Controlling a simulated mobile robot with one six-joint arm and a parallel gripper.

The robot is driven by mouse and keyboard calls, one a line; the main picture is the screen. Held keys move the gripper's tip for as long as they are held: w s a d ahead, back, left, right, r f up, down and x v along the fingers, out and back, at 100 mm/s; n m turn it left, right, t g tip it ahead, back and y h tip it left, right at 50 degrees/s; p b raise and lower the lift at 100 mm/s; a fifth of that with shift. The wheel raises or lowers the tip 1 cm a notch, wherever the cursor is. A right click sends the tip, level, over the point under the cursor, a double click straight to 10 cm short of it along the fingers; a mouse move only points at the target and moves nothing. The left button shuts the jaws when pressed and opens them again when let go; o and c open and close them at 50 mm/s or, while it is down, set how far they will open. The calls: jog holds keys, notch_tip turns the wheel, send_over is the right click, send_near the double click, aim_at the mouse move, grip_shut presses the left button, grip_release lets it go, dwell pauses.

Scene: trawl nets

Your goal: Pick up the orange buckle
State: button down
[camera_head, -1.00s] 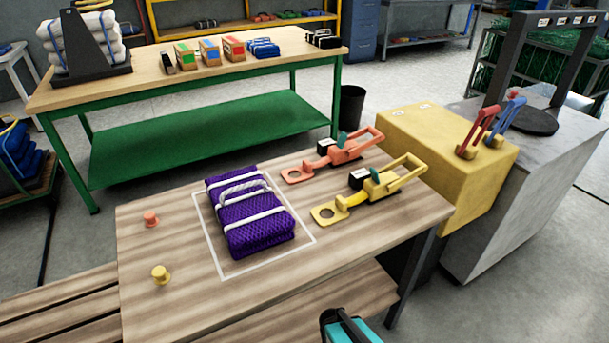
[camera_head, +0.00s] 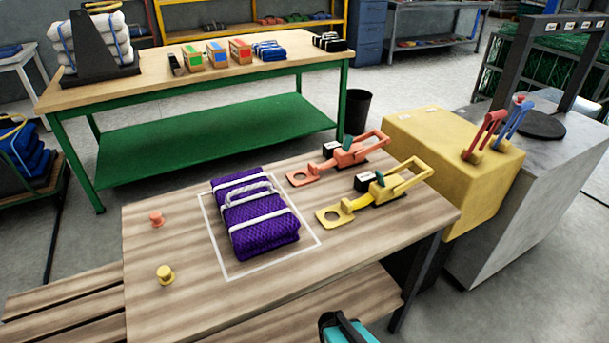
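The orange buckle (camera_head: 345,152) lies on the wooden table (camera_head: 178,306), toward its back right. It has a flat ring end at the left, a black-and-white block in the middle and a loop handle at the right. A similar yellow buckle (camera_head: 378,190) lies just in front of it, apart from it.
A purple net bundle (camera_head: 258,232) with white straps sits inside a white outline left of the buckles. An orange peg (camera_head: 156,219) and a yellow peg (camera_head: 165,275) stand at the left. A yellow box (camera_head: 455,150) with red and blue levers stands at right.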

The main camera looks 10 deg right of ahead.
jog(key=shift+w, duration=0.15)
dwell(0.6)
jog(key=c, duration=1.8)
grip_release()
jog(key=shift+o, duration=0.2)
jog(key=shift+a, duration=0.1)
